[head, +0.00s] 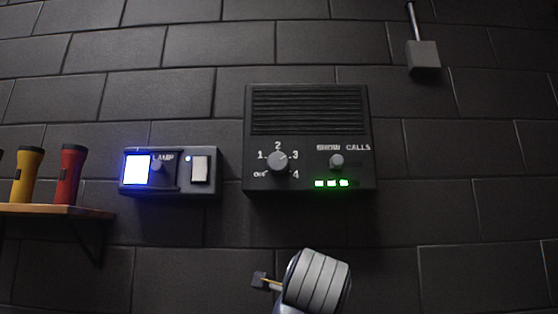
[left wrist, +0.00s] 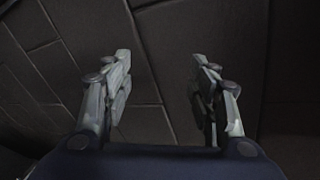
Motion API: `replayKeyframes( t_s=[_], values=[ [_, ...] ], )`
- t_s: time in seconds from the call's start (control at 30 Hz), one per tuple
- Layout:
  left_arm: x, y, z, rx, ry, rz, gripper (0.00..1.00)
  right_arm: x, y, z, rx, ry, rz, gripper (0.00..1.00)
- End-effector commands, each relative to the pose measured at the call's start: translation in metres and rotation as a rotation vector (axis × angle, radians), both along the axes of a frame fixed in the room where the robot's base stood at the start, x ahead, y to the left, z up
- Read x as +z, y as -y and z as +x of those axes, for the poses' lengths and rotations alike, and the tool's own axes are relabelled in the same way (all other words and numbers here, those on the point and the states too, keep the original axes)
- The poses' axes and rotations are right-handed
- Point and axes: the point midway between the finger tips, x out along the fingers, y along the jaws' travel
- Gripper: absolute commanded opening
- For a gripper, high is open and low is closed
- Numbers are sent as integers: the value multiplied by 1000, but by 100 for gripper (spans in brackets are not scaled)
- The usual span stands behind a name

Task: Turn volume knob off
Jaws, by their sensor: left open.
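The volume knob (head: 278,163) is a grey round dial on a black speaker box (head: 308,200) on the wall in the head view. Its scale runs from OFF at lower left through 1, 2, 3 to 4 at lower right. Its pointer is small and seems turned toward the upper right, near 3. My left gripper (left wrist: 161,62) is open and empty in the left wrist view, with only dark wall behind its fingers. A rounded grey part of my arm shows at the bottom of the head view, below the box. My right gripper is not in view.
A smaller knob (head: 337,161) under SHOW CALLS has green lights (head: 332,183) below it. A lamp box (head: 210,185) with a lit panel and white switch is left of the speaker. A grey block (head: 423,56) hangs upper right.

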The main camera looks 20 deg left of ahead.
Motion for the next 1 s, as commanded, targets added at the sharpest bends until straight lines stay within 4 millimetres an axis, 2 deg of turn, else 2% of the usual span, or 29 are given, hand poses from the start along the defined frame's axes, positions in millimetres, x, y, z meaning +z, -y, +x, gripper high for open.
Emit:
replayKeyframes(
  t_s=[0.03,0.2,0.3,0.4,0.5,0.63,0.77,1.0],
  values=[
    [41,3,-14,-3,35,58,53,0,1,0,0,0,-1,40],
    [147,7,-68,8,108,257,53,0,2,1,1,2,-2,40],
    [197,8,-104,27,139,356,53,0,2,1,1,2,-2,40],
    [235,10,-137,47,162,437,53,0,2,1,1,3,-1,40],
    [257,10,-161,63,173,489,53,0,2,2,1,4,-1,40],
    [271,10,-174,74,180,520,53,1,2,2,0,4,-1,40],
    [275,7,-171,76,178,523,53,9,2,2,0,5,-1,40],
    [278,-2,-150,76,178,523,53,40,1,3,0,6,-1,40]
  ],
)
